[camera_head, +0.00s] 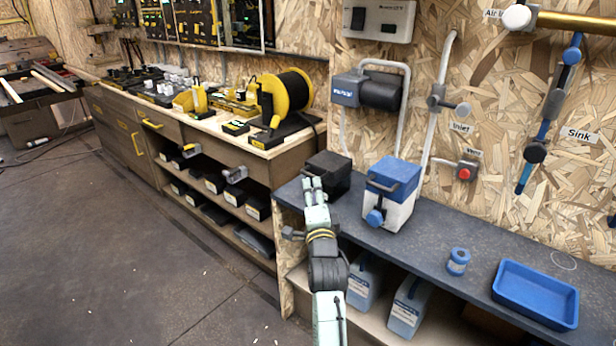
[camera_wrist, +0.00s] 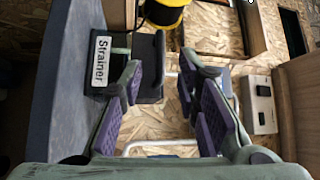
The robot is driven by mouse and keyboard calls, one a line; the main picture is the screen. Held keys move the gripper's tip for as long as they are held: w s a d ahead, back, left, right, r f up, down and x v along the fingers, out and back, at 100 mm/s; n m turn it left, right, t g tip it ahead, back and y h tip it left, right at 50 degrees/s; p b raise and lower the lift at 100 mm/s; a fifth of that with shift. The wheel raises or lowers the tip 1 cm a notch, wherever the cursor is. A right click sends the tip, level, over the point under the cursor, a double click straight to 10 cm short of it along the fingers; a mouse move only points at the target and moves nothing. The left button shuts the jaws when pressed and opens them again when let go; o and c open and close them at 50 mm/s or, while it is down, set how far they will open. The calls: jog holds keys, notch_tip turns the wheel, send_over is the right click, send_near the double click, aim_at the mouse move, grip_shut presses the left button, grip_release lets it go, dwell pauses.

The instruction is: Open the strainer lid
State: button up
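The strainer is a black box with a lid (camera_head: 335,166) at the left end of the dark grey bench. In the wrist view the strainer (camera_wrist: 148,68) shows a white label reading "Strainer" and sits beyond and beside the left finger. Its lid appears shut. My gripper (camera_head: 312,184) is in front of the strainer in the head view and hides part of it. In the wrist view my gripper (camera_wrist: 160,82) is open, with nothing between its purple-padded fingers. I cannot tell whether a finger touches the box.
A blue-and-white box (camera_head: 391,198) with a handle stands right of the strainer. A blue cup (camera_head: 458,261) and blue tray (camera_head: 535,292) lie farther right. White pipes (camera_head: 404,110) and a black pump (camera_head: 380,92) are on the wall behind. Containers (camera_head: 408,308) stand under the bench.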

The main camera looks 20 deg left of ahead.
aim_at(310, 176)
jog(key=b+x, duration=0.1)
jog(key=x, duration=0.6)
jog(key=shift+c, duration=0.5)
grip_shut()
dwell(0.3)
